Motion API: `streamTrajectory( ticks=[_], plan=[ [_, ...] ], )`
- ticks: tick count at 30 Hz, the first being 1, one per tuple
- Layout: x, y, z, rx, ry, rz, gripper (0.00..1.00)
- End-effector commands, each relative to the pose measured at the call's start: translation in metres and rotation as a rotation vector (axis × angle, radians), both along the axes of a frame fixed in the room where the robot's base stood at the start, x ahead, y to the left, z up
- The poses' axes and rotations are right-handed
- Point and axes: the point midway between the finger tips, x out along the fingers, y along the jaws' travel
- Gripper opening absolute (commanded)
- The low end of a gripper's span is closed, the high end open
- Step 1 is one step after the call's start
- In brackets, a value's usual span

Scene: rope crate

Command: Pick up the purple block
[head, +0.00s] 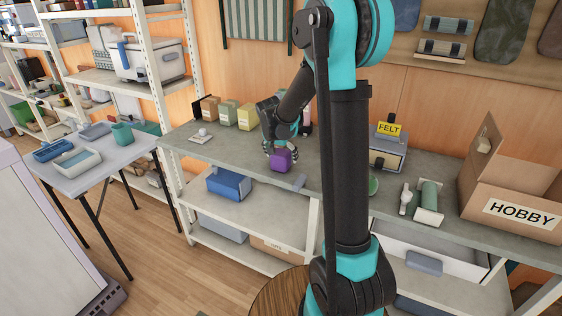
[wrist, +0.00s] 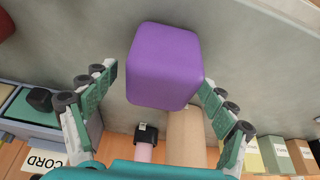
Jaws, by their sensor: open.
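The purple block (head: 281,162) sits on the grey top of the shelf unit, near its front edge. It has rounded edges and fills the upper middle of the wrist view (wrist: 165,65). My gripper (head: 281,146) is just above and behind the block in the head view, pointing down. In the wrist view my gripper (wrist: 160,80) is open, with one finger on each side of the block. A gap shows between the left finger and the block. The right fingertip is close to the block's lower right side; I cannot tell whether it touches.
Small boxes (head: 228,113) stand at the back left of the top. A tan cylinder (wrist: 185,135) and a black-and-pink item (wrist: 147,142) are close to the block. A grey object (head: 299,183) lies at the front edge. A FELT box (head: 388,158) and HOBBY carton (head: 515,212) stand right.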

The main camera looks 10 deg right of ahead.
Motion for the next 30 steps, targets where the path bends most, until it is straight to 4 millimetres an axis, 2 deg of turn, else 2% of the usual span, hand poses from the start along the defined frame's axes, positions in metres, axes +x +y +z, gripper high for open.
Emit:
streamTrajectory(
  ticks=[6, 14, 17, 30],
  plan=[
    [0.008, -0.005, -0.021, 0.002, -0.001, 0.001, 0.84],
    [0.008, -0.005, -0.023, 0.001, -0.001, 0.002, 0.84],
    [0.008, -0.005, -0.023, 0.001, -0.001, 0.002, 0.75],
    [0.008, -0.005, -0.023, 0.000, 0.000, 0.001, 0.20]
  ],
)
